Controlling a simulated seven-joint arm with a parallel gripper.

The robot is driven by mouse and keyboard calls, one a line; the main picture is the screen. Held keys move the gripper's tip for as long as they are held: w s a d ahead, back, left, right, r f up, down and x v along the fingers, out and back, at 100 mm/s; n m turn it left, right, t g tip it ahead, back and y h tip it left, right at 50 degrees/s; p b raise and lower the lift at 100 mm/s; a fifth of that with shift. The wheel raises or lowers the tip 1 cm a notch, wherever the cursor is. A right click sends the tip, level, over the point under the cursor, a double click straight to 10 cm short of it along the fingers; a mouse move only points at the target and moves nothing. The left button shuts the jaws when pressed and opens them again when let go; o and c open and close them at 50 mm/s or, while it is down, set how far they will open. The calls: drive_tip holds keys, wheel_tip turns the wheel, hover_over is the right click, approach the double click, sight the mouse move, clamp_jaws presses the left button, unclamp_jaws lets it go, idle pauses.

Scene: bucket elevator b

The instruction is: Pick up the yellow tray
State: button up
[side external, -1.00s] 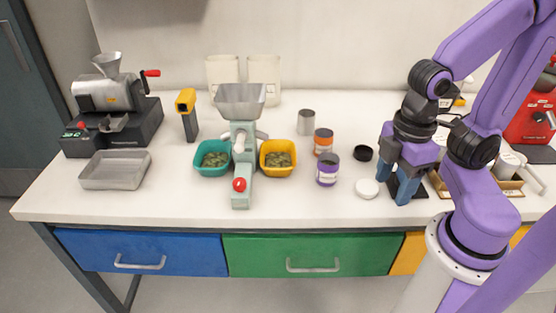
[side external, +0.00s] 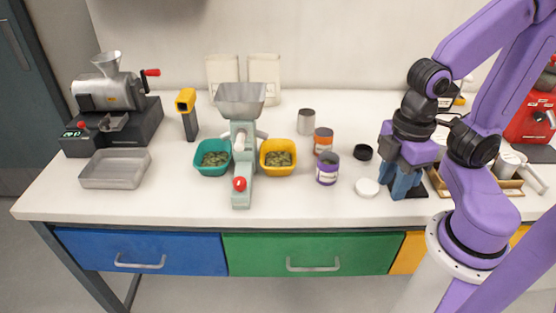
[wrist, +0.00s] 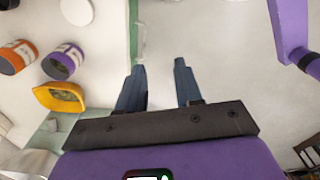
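The yellow tray (side external: 278,172) stands on the white table just right of the green-grey hand-cranked mill (side external: 241,187). It holds a green-brown leafy heap. In the wrist view the yellow tray (wrist: 45,98) lies to the left, well away from the fingers. My gripper (side external: 402,194) is over the right part of the table, far to the right of the tray and pointing down. In the wrist view my gripper (wrist: 160,66) has its two blue fingers apart with nothing between them.
A purple-labelled jar (side external: 327,173), an orange jar (side external: 323,142), a white lid (side external: 367,187) and a black lid (side external: 363,152) stand or lie between gripper and tray. A teal tray (side external: 212,170) is left of the mill. The table front right of the mill is clear.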

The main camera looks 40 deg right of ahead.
drive_tip(key=w+m+t+y, duration=0.1)
drive_tip(key=w+m+t, duration=0.1)
drive_tip(key=w+m, duration=0.9)
drive_tip(key=m+t, duration=0.3)
drive_tip(key=m, duration=0.4)
approach(293, 146)
drive_tip(key=shift+h, duration=0.4)
drive_tip(key=x, duration=1)
drive_tip(key=shift+a, duration=0.3)
clamp_jaws()
